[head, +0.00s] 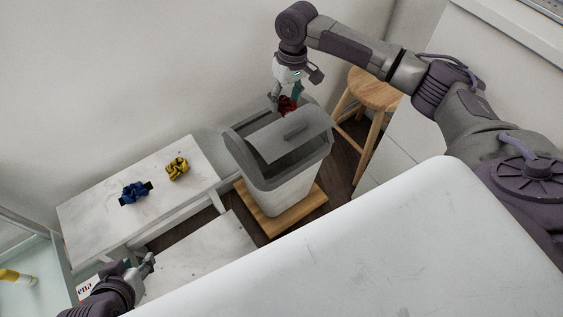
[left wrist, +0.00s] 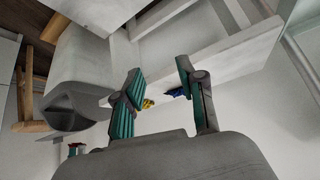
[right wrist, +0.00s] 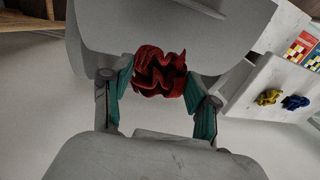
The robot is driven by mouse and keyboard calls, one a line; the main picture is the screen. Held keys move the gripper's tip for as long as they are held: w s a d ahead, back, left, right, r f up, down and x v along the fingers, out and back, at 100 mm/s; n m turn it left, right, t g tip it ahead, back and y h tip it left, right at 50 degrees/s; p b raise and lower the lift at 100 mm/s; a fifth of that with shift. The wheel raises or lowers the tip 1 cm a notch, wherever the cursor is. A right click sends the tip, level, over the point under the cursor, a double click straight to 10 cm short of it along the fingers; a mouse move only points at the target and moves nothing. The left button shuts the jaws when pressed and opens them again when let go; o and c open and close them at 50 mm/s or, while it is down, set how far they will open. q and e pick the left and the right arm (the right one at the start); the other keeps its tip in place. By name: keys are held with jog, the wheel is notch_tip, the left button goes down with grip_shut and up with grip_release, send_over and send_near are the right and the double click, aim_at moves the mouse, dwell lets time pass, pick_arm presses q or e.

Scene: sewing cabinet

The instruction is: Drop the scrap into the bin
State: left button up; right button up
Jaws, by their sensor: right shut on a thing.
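A crumpled red scrap (head: 288,105) is held in my right gripper (head: 285,98) at the far rim of the bin. In the right wrist view the scrap (right wrist: 160,72) sits between the two teal fingers of my right gripper (right wrist: 161,90), with the bin's grey body (right wrist: 105,30) behind it. The grey bin (head: 282,190) stands upright with a lid that has a handle. A dark opening in the bin (left wrist: 72,118) shows in the left wrist view. My left gripper (head: 143,268) is empty at lower left; its fingers (left wrist: 158,88) are apart.
A white bench (head: 90,218) carries a blue scrunchie (head: 134,192) and a yellow scrunchie (head: 177,168). The bin stands on a wooden board (head: 310,203). A wooden stool (head: 375,92) is right of the bin. A large white surface (head: 400,240) fills the foreground.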

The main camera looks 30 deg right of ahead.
dwell(0.3)
jog(key=o, duration=0.7)
jog(key=r, duration=0.4)
jog(key=d+r, duration=0.1)
jog(key=r, duration=0.6)
jog(key=shift+w+d+r, duration=0.1)
jog(key=shift+d+r, duration=0.2)
jog(key=shift+r, duration=0.1)
